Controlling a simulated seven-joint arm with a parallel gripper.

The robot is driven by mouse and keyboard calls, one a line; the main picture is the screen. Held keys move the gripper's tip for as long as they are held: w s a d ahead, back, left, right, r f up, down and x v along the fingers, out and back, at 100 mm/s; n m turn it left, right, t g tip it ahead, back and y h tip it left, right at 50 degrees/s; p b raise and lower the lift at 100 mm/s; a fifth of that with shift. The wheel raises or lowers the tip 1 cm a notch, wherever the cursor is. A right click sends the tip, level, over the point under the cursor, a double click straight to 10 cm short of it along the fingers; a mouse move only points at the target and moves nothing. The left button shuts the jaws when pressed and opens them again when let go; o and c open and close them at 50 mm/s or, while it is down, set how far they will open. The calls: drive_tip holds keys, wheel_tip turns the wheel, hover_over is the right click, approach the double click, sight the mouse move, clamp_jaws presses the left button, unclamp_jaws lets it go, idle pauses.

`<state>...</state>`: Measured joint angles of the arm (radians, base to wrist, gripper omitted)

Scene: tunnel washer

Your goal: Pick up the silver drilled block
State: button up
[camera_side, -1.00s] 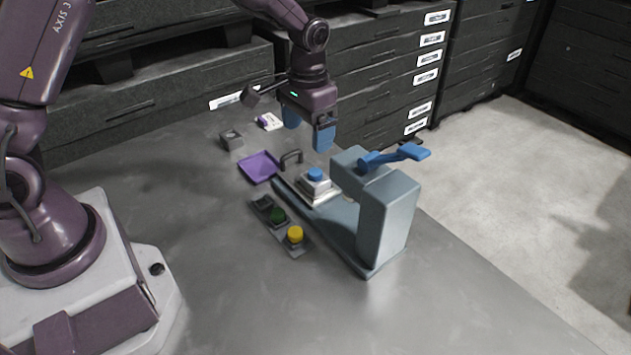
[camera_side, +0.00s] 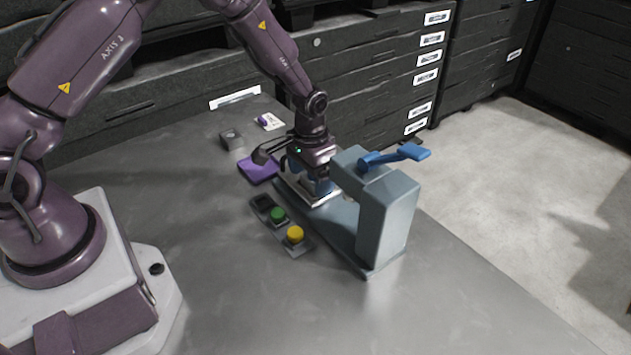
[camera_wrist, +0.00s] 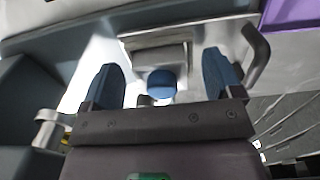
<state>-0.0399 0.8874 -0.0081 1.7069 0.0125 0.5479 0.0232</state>
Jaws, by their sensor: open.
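A small grey block with a dark hole in its top (camera_side: 231,138) stands alone at the back left of the table in the side view. My gripper (camera_side: 311,182) is low over the machine's base, away from that block. In the wrist view its two blue fingers (camera_wrist: 162,70) are apart, with a blue round cap (camera_wrist: 162,84) and a silver block-like piece (camera_wrist: 160,54) showing between them. In the side view my gripper mostly hides this piece and its cap. I cannot tell whether the fingers touch it.
The grey-blue machine (camera_side: 387,222) with a blue lever (camera_side: 395,156) stands close right of my gripper. A purple tray (camera_side: 257,170) lies to the left. A button panel has green (camera_side: 278,215) and yellow (camera_side: 295,234) buttons. The front table is clear.

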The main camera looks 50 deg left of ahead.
drive_tip(key=shift+f, duration=0.2)
drive_tip(key=c, duration=1.1)
drive_tip(key=shift+r, duration=0.1)
